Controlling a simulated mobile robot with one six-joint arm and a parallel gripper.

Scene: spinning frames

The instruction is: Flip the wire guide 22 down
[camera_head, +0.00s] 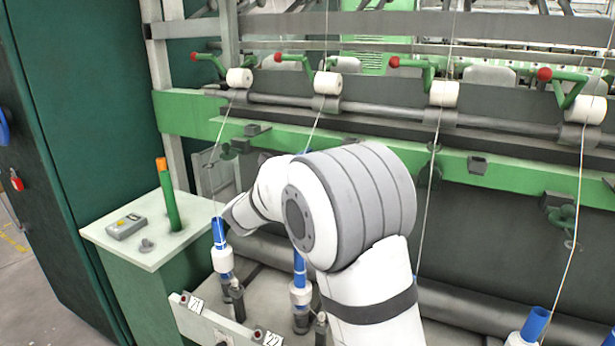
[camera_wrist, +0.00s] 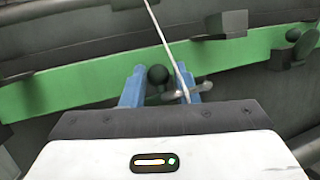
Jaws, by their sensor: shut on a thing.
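The wire guide 22 shows in the wrist view as a dark round knob (camera_wrist: 157,74) with a small metal arm (camera_wrist: 203,87) reaching to the right. My gripper (camera_wrist: 160,84) has its two blue fingers on either side of the knob, shut on the guide. A white thread (camera_wrist: 166,40) runs down past the right finger. In the head view my arm hides the guide and most of my gripper. The label 22 (camera_head: 272,338) is on the front rail, below a blue bobbin (camera_head: 299,267) on its spindle.
Several white rollers with red-knobbed levers (camera_head: 290,58) line the top. A blue bobbin (camera_head: 218,232) stands at 21. A grey-topped green cabinet (camera_head: 150,232) is at left.

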